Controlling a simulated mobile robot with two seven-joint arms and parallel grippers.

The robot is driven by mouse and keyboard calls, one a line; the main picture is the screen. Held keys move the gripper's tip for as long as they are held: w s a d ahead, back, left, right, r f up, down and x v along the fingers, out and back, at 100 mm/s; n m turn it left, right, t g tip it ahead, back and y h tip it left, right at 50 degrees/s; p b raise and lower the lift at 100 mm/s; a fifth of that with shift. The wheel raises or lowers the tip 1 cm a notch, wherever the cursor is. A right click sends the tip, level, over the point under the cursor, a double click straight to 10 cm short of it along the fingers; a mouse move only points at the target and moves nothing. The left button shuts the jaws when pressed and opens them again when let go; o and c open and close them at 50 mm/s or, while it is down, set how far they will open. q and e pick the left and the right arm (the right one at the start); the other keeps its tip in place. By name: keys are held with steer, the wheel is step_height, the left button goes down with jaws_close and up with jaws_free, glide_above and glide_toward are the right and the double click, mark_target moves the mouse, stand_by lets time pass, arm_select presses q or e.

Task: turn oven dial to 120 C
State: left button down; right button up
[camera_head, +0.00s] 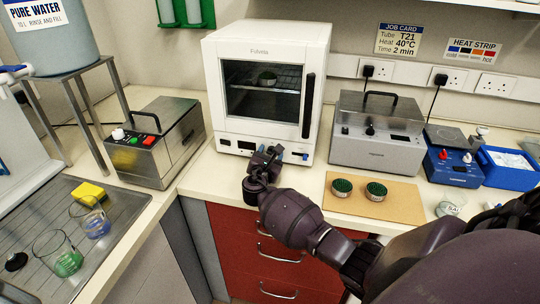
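The white oven (267,40) stands at the back middle of the bench, its glass door shut with a dark vertical handle (308,105) on the right. Its lower front panel has a small display (245,145) on the left and a small dark and blue control (303,155) on the right. My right gripper (270,154) is at the middle of this panel, and its fingers are small and dark against it. The oven dial cannot be made out; the gripper covers that part of the panel. I cannot tell whether the fingers touch it. My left gripper is not in view.
A steel water bath (160,145) with a red button stands left of the oven. A grey lidded unit (378,150) stands right, with a tan board (352,204) holding two green-topped pots before it. Glass beakers (58,252) sit on the steel tray at the left.

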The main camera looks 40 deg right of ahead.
steer(key=v, duration=1)
steer(key=shift+s+a, duration=0.25)
steer(key=shift+s, duration=0.05)
steer(key=shift+c, duration=0.3)
